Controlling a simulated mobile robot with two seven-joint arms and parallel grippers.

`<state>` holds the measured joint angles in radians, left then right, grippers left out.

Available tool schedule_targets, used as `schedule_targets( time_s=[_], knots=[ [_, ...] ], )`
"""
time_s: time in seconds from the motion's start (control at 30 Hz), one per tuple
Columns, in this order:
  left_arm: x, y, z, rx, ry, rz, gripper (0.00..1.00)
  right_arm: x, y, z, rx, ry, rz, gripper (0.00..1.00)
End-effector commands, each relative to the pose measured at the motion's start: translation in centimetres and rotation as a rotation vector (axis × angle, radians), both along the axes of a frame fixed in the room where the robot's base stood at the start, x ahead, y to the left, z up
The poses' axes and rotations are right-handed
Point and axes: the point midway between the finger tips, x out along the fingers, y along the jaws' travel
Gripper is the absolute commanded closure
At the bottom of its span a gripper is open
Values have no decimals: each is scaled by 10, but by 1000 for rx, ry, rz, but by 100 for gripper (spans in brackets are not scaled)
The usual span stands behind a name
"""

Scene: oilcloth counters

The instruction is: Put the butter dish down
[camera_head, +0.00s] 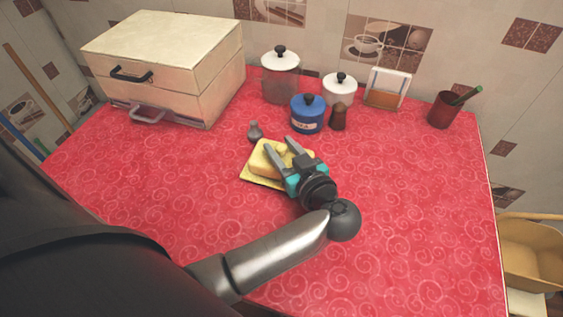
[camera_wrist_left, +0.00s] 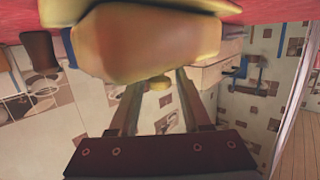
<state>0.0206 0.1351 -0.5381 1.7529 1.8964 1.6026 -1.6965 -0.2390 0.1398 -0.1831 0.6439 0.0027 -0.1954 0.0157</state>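The yellow butter dish (camera_head: 258,163), a domed lid on a flat plate, appears to rest on the red counter near its middle. It fills the upper part of the left wrist view (camera_wrist_left: 150,45), where a small knob shows between the fingers. My left gripper (camera_head: 280,146) is over the dish, its two fingers apart. In the left wrist view the fingers (camera_wrist_left: 160,80) stand on either side of the knob, with gaps visible beside it. The gripper hides part of the dish in the head view. My right gripper is not in view.
A small grey shaker (camera_head: 255,132) stands just behind the dish. Farther back are a blue canister (camera_head: 307,115), a brown mill (camera_head: 338,117), white-lidded jars and a bread box (camera_head: 170,65). The red counter (camera_head: 420,210) is clear at the right and front.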

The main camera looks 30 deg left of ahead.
Motion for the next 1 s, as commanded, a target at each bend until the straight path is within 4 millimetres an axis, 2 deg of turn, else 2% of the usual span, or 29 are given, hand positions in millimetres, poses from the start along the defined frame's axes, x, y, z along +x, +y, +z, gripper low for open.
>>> schedule_targets(
  time_s=[0.07, 0.4, 1.0],
  knots=[
    [0, 0, 0, 0, 0, 0, 62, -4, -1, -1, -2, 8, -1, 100],
    [0, 0, 0, 0, 0, 0, 100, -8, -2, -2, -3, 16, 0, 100],
    [0, 0, -1, -1, 1, 1, 100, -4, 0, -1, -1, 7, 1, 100]
  ],
)
